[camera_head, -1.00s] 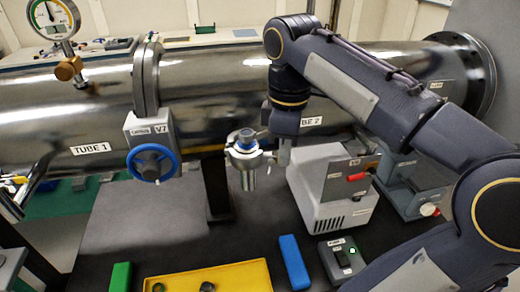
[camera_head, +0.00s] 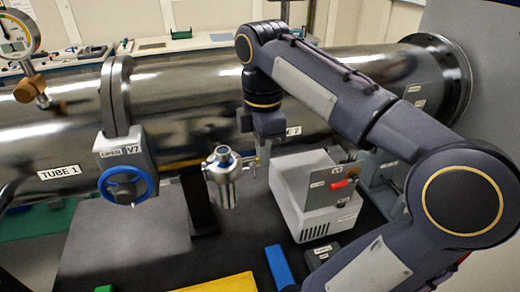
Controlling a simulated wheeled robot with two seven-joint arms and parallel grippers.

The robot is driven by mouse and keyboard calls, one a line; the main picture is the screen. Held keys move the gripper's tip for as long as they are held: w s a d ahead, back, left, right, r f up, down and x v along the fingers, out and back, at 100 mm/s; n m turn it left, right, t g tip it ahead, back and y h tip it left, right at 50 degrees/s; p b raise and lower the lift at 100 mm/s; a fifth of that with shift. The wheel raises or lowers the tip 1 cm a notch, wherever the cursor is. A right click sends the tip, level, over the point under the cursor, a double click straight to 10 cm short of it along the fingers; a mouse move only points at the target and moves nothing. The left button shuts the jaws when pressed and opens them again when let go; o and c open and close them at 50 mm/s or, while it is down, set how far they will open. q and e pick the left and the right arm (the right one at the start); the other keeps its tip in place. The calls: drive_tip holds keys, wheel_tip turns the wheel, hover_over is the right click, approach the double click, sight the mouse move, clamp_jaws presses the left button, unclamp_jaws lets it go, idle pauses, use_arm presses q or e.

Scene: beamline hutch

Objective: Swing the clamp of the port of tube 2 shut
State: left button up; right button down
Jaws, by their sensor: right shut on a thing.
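The port of tube 2 (camera_head: 222,153) is a short silver fitting with a bluish top. It stands in front of the big polished tube, left of the partly covered tube 2 label. The silver clamp (camera_head: 221,172) sits around the port, with a small part sticking out to the right. My right gripper (camera_head: 263,157) points down just right of the port, shut on that side part of the clamp. The gripped part is small and mostly hidden by the fingers. I cannot tell how far the clamp is closed. My left gripper is out of view.
A valve with a blue handwheel (camera_head: 126,185) stands left of the port. A pale pump box (camera_head: 318,205) with a red-handled switch is close at right. A blue block (camera_head: 279,266) and a yellow tray (camera_head: 225,285) lie in front. The dark bench is clear between.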

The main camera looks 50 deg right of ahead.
drive_tip(key=c, duration=1.6)
unclamp_jaws()
drive_tip(key=shift+w, duration=0.1)
wheel_tip(320, 180, up, 8)
drive_tip(key=shift+f, duration=0.1)
